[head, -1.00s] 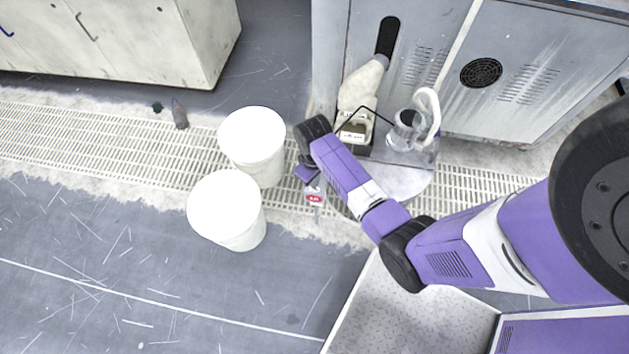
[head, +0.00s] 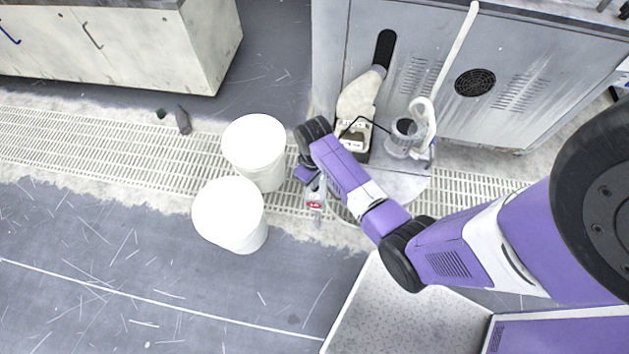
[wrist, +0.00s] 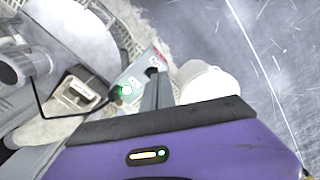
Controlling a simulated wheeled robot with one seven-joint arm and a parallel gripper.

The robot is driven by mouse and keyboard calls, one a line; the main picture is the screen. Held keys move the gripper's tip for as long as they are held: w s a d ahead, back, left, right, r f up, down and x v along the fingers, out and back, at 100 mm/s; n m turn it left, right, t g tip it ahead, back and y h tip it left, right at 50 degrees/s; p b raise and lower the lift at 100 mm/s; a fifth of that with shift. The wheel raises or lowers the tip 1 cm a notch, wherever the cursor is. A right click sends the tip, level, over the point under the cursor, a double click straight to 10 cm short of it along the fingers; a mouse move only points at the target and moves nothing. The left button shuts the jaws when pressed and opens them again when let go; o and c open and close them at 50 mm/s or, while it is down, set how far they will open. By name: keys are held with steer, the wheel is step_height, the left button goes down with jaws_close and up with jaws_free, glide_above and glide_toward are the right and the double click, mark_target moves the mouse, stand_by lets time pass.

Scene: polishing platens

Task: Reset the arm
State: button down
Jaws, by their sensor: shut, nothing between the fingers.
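My arm reaches in from the right in the head view and bends down at the wrist. My gripper (head: 317,205) points down at the end of it, just right of the white buckets. In the wrist view the fingers of my gripper (wrist: 157,75) stick out past the purple housing, close together with nothing seen between them. Much of the gripper is hidden behind the wrist and housing.
Two white buckets (head: 254,150) (head: 228,212) stand on the floor and grating left of my gripper. Open floor lies at lower left.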

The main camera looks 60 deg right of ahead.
steer(key=shift+r+p, duration=0.4)
steer(key=shift+r, duration=0.25)
